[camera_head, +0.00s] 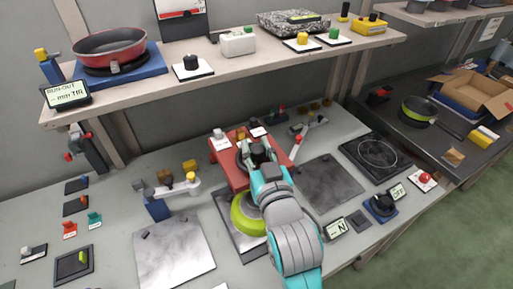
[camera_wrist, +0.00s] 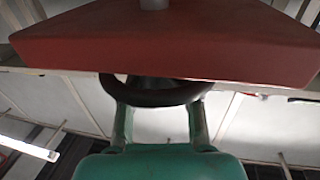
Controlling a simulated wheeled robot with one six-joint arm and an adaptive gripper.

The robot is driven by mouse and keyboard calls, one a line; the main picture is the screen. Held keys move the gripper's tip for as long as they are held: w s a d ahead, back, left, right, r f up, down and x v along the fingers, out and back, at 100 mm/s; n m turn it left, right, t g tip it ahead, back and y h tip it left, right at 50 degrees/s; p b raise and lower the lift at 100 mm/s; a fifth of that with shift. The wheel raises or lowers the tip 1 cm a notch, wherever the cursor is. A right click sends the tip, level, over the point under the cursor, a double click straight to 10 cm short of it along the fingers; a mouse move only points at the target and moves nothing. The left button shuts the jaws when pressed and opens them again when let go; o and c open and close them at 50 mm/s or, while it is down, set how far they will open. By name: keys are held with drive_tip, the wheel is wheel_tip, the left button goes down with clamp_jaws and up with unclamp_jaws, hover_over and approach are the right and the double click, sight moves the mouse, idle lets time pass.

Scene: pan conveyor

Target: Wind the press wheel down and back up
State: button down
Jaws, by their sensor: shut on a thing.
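The red press (camera_head: 222,173) stands at the middle back of the grey bench. Its dark wheel (camera_head: 243,160) is mostly hidden behind my gripper (camera_head: 257,153) in the head view. In the wrist view the red press body (camera_wrist: 170,45) fills the top, and the dark round wheel (camera_wrist: 155,97) sits just below it. My gripper (camera_wrist: 158,110) is shut on the wheel, with a finger reaching up to each side of its rim. How far the wheel is turned cannot be told.
A green pan (camera_head: 246,216) lies under my forearm, partly hidden. Metal plates (camera_head: 175,255), a small post with a yellow knob (camera_head: 157,207), and a hob (camera_head: 375,153) are around. A shelf (camera_head: 230,67) with a red pan (camera_head: 110,45) runs above the bench's back.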

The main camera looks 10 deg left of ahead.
sight(258, 148)
drive_tip(key=m+h, duration=0.2)
drive_tip(key=h, duration=0.1)
drive_tip(key=m+t+h, duration=0.1)
drive_tip(key=m+h, duration=0.1)
drive_tip(key=h, duration=0.2)
drive_tip(key=shift+a+m, duration=0.1)
drive_tip(key=shift+m, duration=0.2)
drive_tip(key=m+h, duration=0.2)
drive_tip(key=h, duration=0.2)
drive_tip(key=m+g+h, duration=0.1)
drive_tip(key=m+h, duration=0.2)
drive_tip(key=shift+h, duration=0.4)
drive_tip(key=m+g+h, duration=0.5)
drive_tip(key=h, duration=0.1)
drive_tip(key=shift+m+g+h, duration=0.3)
drive_tip(key=shift+g, duration=0.1)
drive_tip(key=shift+d+f+m+g+h, duration=0.15)
drive_tip(key=shift+m+g+h, duration=0.55)
drive_tip(key=shift+m+g, duration=0.5)
drive_tip(key=shift+d+r+m+g+h, duration=0.1)
drive_tip(key=shift+m+g+h, duration=0.65)
drive_tip(key=shift+g, duration=0.85)
drive_tip(key=shift+s+f+m+g, duration=0.1)
drive_tip(key=shift+m+g, duration=0.15)
drive_tip(key=shift+g, duration=0.05)
drive_tip(key=c, duration=0.8)
unclamp_jaws()
wheel_tip(258, 148, up, 10)
drive_tip(key=shift+r, duration=0.1)
